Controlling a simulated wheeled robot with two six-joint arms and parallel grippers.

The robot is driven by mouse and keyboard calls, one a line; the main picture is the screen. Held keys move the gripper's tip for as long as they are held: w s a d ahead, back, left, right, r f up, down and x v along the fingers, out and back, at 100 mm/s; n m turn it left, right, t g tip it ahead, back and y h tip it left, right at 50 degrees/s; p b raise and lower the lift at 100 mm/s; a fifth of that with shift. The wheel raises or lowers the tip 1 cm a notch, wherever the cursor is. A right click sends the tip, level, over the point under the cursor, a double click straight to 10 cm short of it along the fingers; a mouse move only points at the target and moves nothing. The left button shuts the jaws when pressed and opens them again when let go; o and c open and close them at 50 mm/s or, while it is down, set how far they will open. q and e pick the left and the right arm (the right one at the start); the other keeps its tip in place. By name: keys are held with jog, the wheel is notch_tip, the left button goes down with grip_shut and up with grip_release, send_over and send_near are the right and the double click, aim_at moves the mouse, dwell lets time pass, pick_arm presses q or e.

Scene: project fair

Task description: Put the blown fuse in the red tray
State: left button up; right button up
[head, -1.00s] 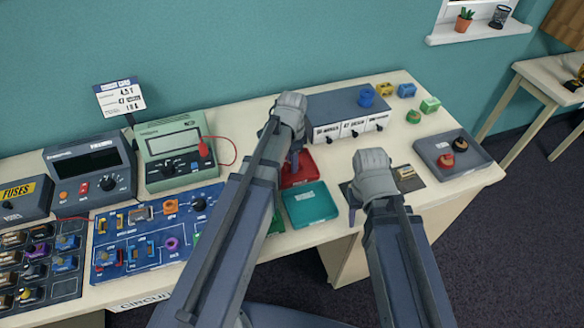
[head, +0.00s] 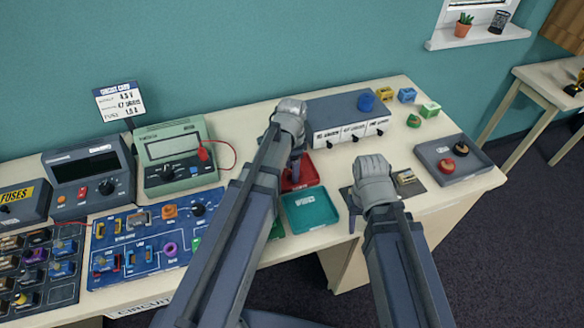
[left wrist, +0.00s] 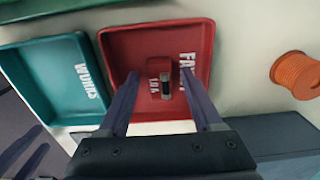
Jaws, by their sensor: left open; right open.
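The red tray (head: 316,176) lies on the table at the middle, partly behind my left arm; its lettering starts with "FA". In the left wrist view, the red tray (left wrist: 119,42) holds a small red block with a glass-and-metal fuse (left wrist: 165,86) and a partly readable rating. My left gripper (head: 293,172) is over the tray. In the left wrist view its open fingers (left wrist: 157,82) are on either side of the fuse, with visible gaps. My right gripper (head: 354,222) is open and empty near the table's front edge, right of the teal tray (head: 290,205).
The teal tray, marked "WORKS", adjoins the red one in front. A blue-grey box (head: 330,107) with drawers stands behind. A blue circuit board (head: 150,262) and meters are left. A small part (head: 405,177) lies beside my right gripper.

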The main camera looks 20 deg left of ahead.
pick_arm(q)
jog(key=shift+r, duration=0.1)
pick_arm(e)
jog(key=shift+r, duration=0.15)
pick_arm(q)
notch_tip(320, 180, up, 12)
jog(key=p, duration=1.2)
jog(key=s+d+n+y, duration=0.1)
jog(key=s+d+n, duration=0.6)
jog(key=s+d, duration=0.4)
jog(key=s, duration=0.3)
pick_arm(e)
notch_tip(320, 180, up, 12)
pick_arm(q)
jog(key=shift+r, duration=0.1)
